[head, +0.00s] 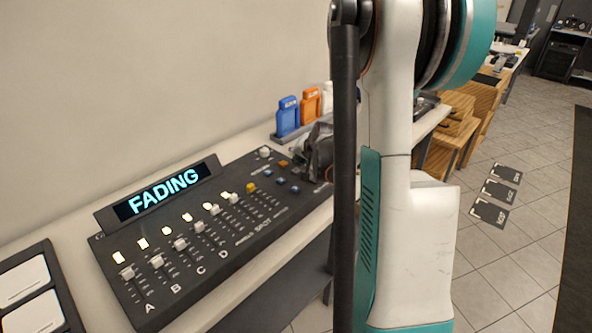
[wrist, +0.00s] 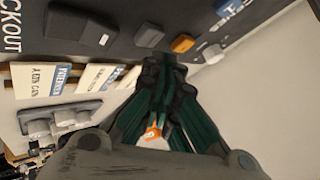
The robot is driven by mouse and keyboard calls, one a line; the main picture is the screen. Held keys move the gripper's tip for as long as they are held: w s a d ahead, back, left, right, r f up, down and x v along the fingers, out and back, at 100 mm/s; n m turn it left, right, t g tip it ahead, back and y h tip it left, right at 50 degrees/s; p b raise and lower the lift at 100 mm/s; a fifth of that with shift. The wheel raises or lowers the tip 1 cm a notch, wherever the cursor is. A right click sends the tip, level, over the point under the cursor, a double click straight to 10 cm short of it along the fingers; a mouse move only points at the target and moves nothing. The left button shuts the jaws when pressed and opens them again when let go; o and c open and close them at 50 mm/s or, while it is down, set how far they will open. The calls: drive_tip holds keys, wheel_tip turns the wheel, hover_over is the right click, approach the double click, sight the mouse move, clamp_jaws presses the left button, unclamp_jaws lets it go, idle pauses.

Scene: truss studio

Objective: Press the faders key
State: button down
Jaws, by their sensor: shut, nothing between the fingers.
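The dark lighting console (head: 222,225) lies on the bench at the left in the head view. Its screen (head: 165,192) reads FADING. Several white faders (head: 180,243) stand in rows, some marked A to D. Small blue (head: 281,181), yellow (head: 251,187) and orange (head: 284,163) keys sit at the console's far right part. I cannot read which key is the faders key. My gripper (head: 316,158) is over the console's far right end, partly hidden by my arm. In the wrist view its shut, empty fingertips (wrist: 168,62) are close to an orange key (wrist: 182,43); contact cannot be told.
Blue (head: 287,117) and orange (head: 310,105) bottles stand in a tray behind the console. A dark panel with white pads (head: 25,280) lies at the left. Labelled cards (wrist: 55,82) and a grey knobbed item (wrist: 58,118) show in the wrist view. Floor at right is mostly free.

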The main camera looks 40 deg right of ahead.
sight(298, 170)
drive_tip(key=shift+r, duration=0.1)
drive_tip(key=shift+r+p, duration=1.75)
drive_tip(key=shift+r, duration=0.75)
